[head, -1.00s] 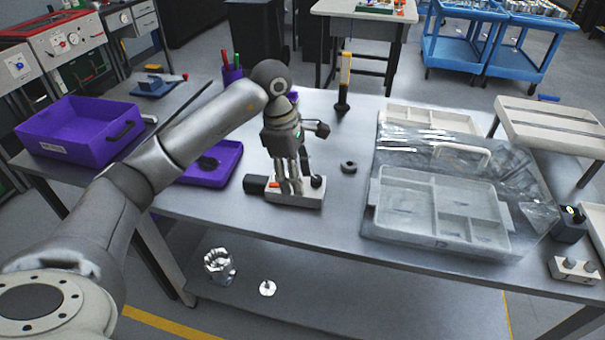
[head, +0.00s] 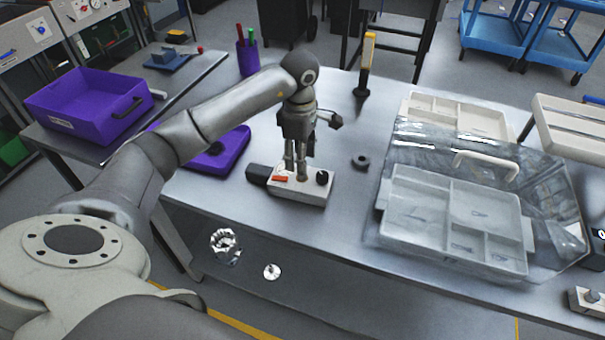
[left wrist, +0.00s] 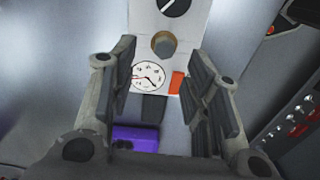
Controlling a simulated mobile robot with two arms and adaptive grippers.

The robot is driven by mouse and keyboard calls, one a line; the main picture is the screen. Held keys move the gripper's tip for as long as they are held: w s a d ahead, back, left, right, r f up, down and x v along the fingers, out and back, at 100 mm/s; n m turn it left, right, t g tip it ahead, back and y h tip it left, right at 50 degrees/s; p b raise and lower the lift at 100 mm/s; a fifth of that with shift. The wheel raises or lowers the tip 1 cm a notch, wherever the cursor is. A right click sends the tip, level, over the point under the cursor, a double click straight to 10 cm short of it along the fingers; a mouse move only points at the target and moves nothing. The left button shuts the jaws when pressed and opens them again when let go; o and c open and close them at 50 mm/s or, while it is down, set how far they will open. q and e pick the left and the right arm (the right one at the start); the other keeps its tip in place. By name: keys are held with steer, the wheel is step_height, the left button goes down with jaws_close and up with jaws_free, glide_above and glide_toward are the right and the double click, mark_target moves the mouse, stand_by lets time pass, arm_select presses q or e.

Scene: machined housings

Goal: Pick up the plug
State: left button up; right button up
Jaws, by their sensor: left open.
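A short grey-brown piece with a faceted top, which looks like the plug (left wrist: 163,43), stands on a white box (left wrist: 150,18) in the left wrist view. The same box (head: 312,191) is on the workbench in the head view, with an orange-red switch, a black knob and a black part at its left end. My left gripper (head: 296,172) points down over the box. Its fingers are open, and in the left wrist view the plug shows in the gap between them, apart from both. The fingers largely hide the plug in the head view. My right gripper is not in view.
A clear-lidded case with a compartment tray (head: 405,215) fills the bench's right side. A small black ring (head: 360,161) and a yellow-black upright tool (head: 367,62) stand behind. A purple tray (head: 228,150) lies left of the box. A purple bin (head: 90,108) is farther left.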

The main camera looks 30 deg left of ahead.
mark_target(302, 178)
arm_select(q)
steer(key=f, duration=0.1)
steer(key=f+p, duration=0.1)
steer(key=f, duration=0.2)
steer(key=shift+s+d+f+p, duration=0.1)
steer(key=shift+s+d+p, duration=0.05)
steer(key=shift+d+p, duration=0.2)
steer(key=shift+a+f, duration=0.1)
steer(key=shift+f, duration=0.2)
steer(key=shift+c, duration=0.4)
steer(key=c, duration=0.5)
jaws_close()
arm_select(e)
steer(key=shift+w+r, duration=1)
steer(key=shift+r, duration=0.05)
